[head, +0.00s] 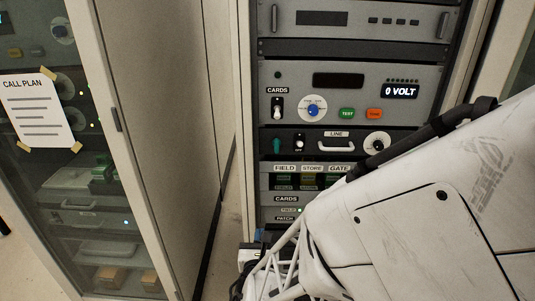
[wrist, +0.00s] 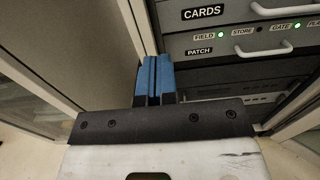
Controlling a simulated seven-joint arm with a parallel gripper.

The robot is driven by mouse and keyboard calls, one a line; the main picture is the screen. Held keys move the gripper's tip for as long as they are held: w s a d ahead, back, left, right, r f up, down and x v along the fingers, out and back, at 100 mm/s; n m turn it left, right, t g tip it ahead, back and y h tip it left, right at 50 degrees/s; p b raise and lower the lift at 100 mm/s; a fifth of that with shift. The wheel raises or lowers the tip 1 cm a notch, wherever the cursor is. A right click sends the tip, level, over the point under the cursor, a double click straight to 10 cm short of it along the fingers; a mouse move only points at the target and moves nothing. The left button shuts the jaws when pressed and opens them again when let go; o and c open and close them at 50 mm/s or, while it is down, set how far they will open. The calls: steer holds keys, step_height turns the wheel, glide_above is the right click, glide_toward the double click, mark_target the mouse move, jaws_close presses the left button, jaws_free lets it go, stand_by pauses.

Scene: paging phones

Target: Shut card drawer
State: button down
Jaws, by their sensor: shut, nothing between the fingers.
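The card drawer (wrist: 230,14) shows at the top right of the wrist view, with a grey front, a black CARDS label and a pale bar handle (wrist: 285,8). In the head view its front (head: 284,199) is low in the rack, just above the PATCH row. I cannot tell how far it stands out. My gripper (wrist: 154,62) is shut and empty, its blue fingers side by side, left of the drawer front and apart from the handle. In the head view my arm covers the right part of the low rack and most of the gripper.
A tall cabinet side (head: 160,110) stands close on the left. A glass-fronted cabinet (head: 80,185) bears a CALL PLAN sheet (head: 35,113).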

mark_target(263, 189)
steer(key=shift+w+r, duration=0.25)
steer(key=shift+w, duration=0.25)
steer(key=shift+w+r, duration=0.25)
steer(key=shift+w, duration=0.25)
steer(key=shift+d, duration=0.1)
steer(key=w, duration=1.4)
steer(key=shift+w, duration=1.2)
steer(key=shift+r, duration=0.1)
steer(key=shift+s, duration=0.1)
